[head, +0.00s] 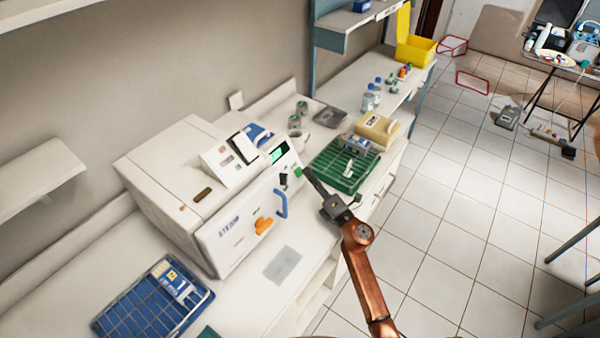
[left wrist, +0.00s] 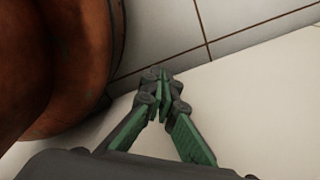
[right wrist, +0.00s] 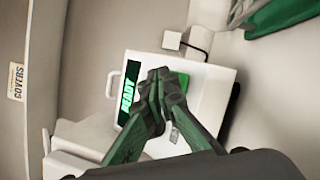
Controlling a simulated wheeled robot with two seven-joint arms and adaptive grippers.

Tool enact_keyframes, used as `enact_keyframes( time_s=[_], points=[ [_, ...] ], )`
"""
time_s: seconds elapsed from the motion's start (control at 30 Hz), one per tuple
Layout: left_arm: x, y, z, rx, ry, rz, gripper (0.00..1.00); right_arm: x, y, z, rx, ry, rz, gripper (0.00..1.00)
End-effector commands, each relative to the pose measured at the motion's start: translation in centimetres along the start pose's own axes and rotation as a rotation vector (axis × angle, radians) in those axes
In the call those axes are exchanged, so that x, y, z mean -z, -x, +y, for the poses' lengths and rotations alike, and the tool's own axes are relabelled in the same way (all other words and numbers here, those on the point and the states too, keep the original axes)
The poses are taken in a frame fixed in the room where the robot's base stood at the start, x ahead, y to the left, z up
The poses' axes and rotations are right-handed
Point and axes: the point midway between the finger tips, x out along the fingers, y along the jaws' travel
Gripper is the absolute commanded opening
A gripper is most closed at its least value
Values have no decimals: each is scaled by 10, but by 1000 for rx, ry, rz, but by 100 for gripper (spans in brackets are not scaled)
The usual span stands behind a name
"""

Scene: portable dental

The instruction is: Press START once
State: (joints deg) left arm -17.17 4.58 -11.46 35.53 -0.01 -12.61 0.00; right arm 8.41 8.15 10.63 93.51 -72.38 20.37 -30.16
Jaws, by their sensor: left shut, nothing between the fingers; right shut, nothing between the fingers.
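The white steriliser (head: 225,205) marked STEAM stands on the counter in the head view. Its front panel has a lit green display (head: 278,154), which reads READY in the right wrist view (right wrist: 130,96). A green button (head: 298,172) sits on the panel below the display; it also shows in the right wrist view (right wrist: 184,79), partly hidden by my fingers. I cannot read a label on it. My right gripper (head: 308,174) is shut and empty, its tips close to the button; I cannot tell whether they touch. My left gripper (left wrist: 160,77) is shut and empty, away from the steriliser.
A blue door handle (head: 281,203) and an orange knob (head: 263,225) stick out from the steriliser front. A green rack (head: 335,178) stands just beyond the panel. A blue basket (head: 150,305) is at the near left.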

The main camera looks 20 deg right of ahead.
Motion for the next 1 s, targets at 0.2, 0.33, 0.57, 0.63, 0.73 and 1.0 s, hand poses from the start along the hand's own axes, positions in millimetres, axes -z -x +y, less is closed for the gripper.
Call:
enact_keyframes(
  time_s=[0.2, 0.33, 0.57, 0.63, 0.73, 1.0],
  points=[
    [-2, -4, 0, 0, 0, -2, 0, 4, -5, -4, 0, 1, 0, 0],
    [-2, -4, 0, 0, 0, -3, 0, 4, -6, -4, 0, 0, 0, 0],
    [-2, -4, 0, 0, 0, -2, 0, 5, -6, -4, -1, -1, 2, 0],
    [-2, -5, 0, 0, 0, -3, 0, 5, -7, -4, -1, -1, 3, 0],
    [-2, -5, 0, 0, 0, -3, 0, 6, -8, -5, -1, -1, 3, 0],
    [-3, -7, 0, 0, 0, -4, 0, 10, -10, -7, -1, -3, 6, 0]
  ],
)
